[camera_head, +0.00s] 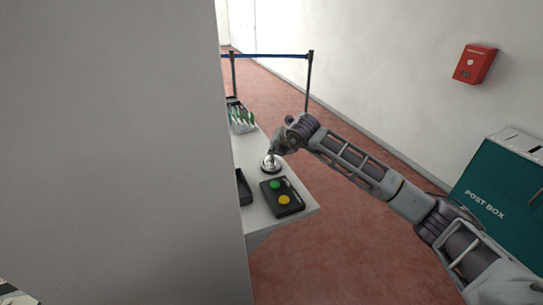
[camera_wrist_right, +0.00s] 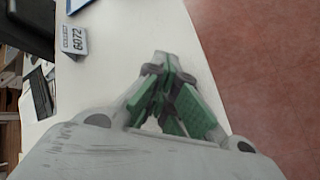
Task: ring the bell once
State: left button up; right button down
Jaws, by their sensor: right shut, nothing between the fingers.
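The silver bell (camera_head: 271,164) stands on the white counter (camera_head: 290,220), behind the black button box. My right gripper (camera_head: 275,151) is directly over the bell, pointing down, its fingertips very close to the bell's top; I cannot tell whether they touch it. In the right wrist view its green-padded fingers (camera_wrist_right: 160,62) are closed together with nothing held. The bell does not show in that view, likely hidden by the fingers. My left gripper is not in view.
A black box with a green and a yellow button (camera_head: 282,197) sits at the counter's near end. A rack of leaflets (camera_head: 241,119) stands farther back. A grey wall (camera_head: 110,150) blocks the left. A small sign (camera_wrist_right: 74,42) shows in the wrist view.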

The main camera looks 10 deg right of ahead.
jog(key=shift+r, duration=0.5)
dwell(0.4)
jog(key=shift+r+p, duration=0.4)
jog(key=shift+r, duration=2.45)
